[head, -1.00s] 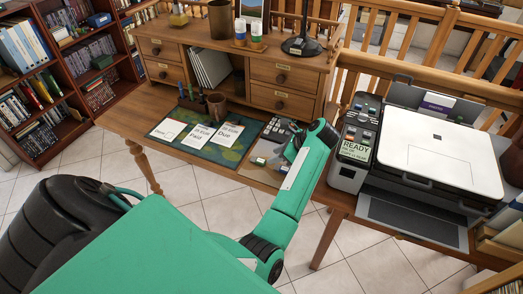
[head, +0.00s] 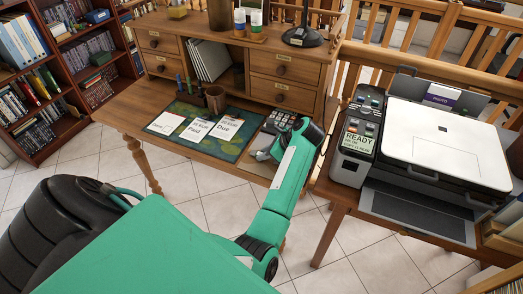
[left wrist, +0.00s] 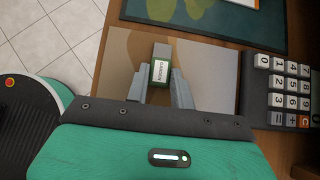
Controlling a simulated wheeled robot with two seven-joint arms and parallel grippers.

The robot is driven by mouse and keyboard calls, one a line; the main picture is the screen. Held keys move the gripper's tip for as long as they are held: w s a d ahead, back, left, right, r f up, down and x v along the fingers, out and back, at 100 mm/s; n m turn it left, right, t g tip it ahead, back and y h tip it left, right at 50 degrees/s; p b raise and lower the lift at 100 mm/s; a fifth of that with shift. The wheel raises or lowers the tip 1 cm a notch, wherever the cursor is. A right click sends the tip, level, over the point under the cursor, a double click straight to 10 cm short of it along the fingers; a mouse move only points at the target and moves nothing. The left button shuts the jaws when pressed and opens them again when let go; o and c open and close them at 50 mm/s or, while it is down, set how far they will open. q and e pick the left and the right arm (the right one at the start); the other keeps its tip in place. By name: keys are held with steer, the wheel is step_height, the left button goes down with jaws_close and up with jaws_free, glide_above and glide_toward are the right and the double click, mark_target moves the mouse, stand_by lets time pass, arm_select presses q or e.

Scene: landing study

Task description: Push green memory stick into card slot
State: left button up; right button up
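A small green memory stick (left wrist: 161,72) with a white label, apparently reading "GARDEN", shows in the left wrist view. My left gripper (left wrist: 160,84) has one finger on each side of it, and both fingertips appear to press against its sides. In the head view my left gripper (head: 262,155) is low over the desk, at the front right of the dark mat; the stick is too small to make out there. The printer (head: 357,145), with a "READY" panel, stands to the right; I cannot make out the card slot on it. My right gripper is not in view.
A calculator (head: 277,122) lies just beyond the gripper. Drawers (head: 283,80) stand behind. A gap separates the desk from the printer table.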

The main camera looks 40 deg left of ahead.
arm_select(q)
jaws_close()
steer(key=shift+r, duration=0.4)
stand_by(0.4)
steer(key=shift+r+p, duration=0.95)
steer(key=shift+r, duration=1.55)
